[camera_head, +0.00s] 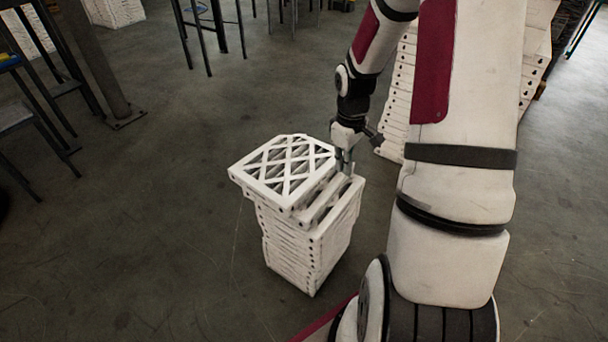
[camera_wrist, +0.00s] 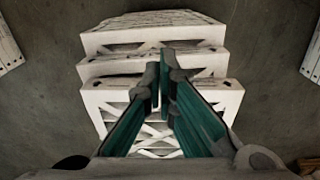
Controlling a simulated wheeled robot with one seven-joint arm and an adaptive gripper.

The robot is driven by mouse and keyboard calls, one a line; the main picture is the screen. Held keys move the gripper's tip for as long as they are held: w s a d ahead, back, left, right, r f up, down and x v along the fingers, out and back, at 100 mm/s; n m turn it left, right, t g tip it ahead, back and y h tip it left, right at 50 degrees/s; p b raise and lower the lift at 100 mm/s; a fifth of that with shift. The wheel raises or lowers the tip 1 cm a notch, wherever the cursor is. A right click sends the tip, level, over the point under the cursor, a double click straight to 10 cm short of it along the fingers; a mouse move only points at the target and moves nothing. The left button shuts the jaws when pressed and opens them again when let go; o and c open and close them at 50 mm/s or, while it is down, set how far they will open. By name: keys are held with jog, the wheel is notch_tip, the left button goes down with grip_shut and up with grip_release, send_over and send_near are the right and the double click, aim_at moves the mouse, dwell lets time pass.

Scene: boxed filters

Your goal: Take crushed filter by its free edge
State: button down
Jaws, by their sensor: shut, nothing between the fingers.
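A white filter with a lattice face (camera_head: 283,168) lies on top of a stack of white filters (camera_head: 300,258), shifted to the left so that it overhangs. The filters just beneath it are staggered, leaving stepped edges at the right. I cannot tell for sure which one is crushed. My gripper (camera_head: 345,165) points down at the right side of the stack, by these stepped edges. In the wrist view its fingers (camera_wrist: 163,88) are shut and empty, in front of the staggered filters (camera_wrist: 115,67). Whether the fingertips touch a filter is unclear.
A taller stack of white filters (camera_head: 394,120) stands behind my arm at the right. Metal stands and a post (camera_head: 100,70) are at the back left. Another white stack (camera_head: 115,10) is at the far back. The floor (camera_head: 120,240) left of the stack is clear.

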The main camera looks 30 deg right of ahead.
aim_at(327, 191)
jog(key=f+b, duration=0.1)
jog(key=f, duration=0.2)
jog(key=f+b, duration=0.1)
jog(key=f, duration=0.3)
jog(key=w+f+b, duration=0.1)
jog(key=f+b, duration=0.1)
jog(key=f, duration=0.1)
jog(key=shift+f, duration=0.3)
jog(key=shift+w+f+b, duration=0.15)
jog(key=shift+f+b, duration=0.2)
jog(key=shift+f, duration=0.25)
jog(key=shift+w+a+r+b, duration=0.1)
jog(key=shift+w+a+b, duration=0.05)
jog(key=shift+w, duration=0.4)
jog(key=shift+w+a+r+b, duration=0.1)
jog(key=shift+w+a+b, duration=0.05)
jog(key=shift+w, duration=0.4)
jog(key=shift+w+a+r, duration=0.1)
jog(key=shift+w+a, duration=0.1)
jog(key=shift+w, duration=0.4)
